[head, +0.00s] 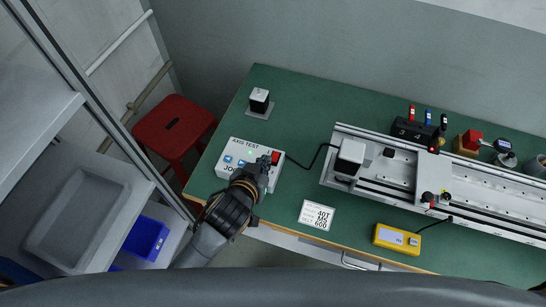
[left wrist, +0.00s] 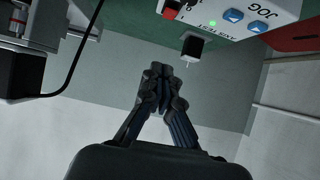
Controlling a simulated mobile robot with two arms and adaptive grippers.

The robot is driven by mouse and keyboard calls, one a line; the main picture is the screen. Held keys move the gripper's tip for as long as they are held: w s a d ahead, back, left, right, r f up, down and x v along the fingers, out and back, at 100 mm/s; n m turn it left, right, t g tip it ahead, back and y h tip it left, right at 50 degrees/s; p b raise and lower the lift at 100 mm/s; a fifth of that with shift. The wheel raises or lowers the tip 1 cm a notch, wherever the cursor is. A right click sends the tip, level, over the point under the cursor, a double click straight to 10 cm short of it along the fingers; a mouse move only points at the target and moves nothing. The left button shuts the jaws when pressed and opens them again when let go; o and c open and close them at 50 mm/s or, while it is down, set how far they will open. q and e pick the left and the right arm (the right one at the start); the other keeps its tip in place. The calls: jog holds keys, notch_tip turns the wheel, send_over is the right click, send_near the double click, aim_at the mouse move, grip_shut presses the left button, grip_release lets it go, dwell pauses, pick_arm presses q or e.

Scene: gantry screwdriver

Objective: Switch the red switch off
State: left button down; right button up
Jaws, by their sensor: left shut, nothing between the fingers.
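The red switch (head: 276,157) is on the upper right of the white axis test box (head: 228,160), which stands on the green bench. In the left wrist view the red switch (left wrist: 171,10) shows at the top edge, partly cut off, on the box (left wrist: 208,32). A green light on the box is lit. My left gripper (head: 263,164) is over the right part of the box, its fingertips close to the left of the switch. I cannot tell whether they touch it. In the left wrist view my left gripper (left wrist: 160,72) is shut and empty. My right gripper is not in view.
A black cable runs from the box to the linear rail (head: 400,185) on the right. A white label card (head: 317,214) and a yellow meter (head: 397,239) lie at the bench front. A small white-topped block (head: 259,97) stands behind. A red stool (head: 173,128) is left of the bench.

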pick_arm(q)
jog(key=p, duration=0.1)
send_over(275, 161)
notch_tip(275, 161, down, 5)
jog(key=shift+w+a+r, duration=0.1)
jog(key=shift+w+a, duration=0.05)
jog(key=f, duration=0.3)
jog(key=shift+s+a+f+p, duration=0.1)
jog(key=shift+s+f+p, duration=0.1)
jog(key=shift+s+p, duration=0.1)
jog(key=shift+s+f, duration=0.2)
jog(key=shift+f, duration=0.25)
jog(key=shift+f, duration=0.15)
jog(key=b, duration=0.2)
jog(key=f+t+b, duration=0.1)
jog(key=b, duration=0.1)
jog(key=shift+s+f, duration=0.2)
jog(key=shift+s, duration=0.05)
jog(key=shift+r+p, duration=0.35)
jog(key=shift+r, duration=0.15)
jog(key=shift+w, duration=0.1)
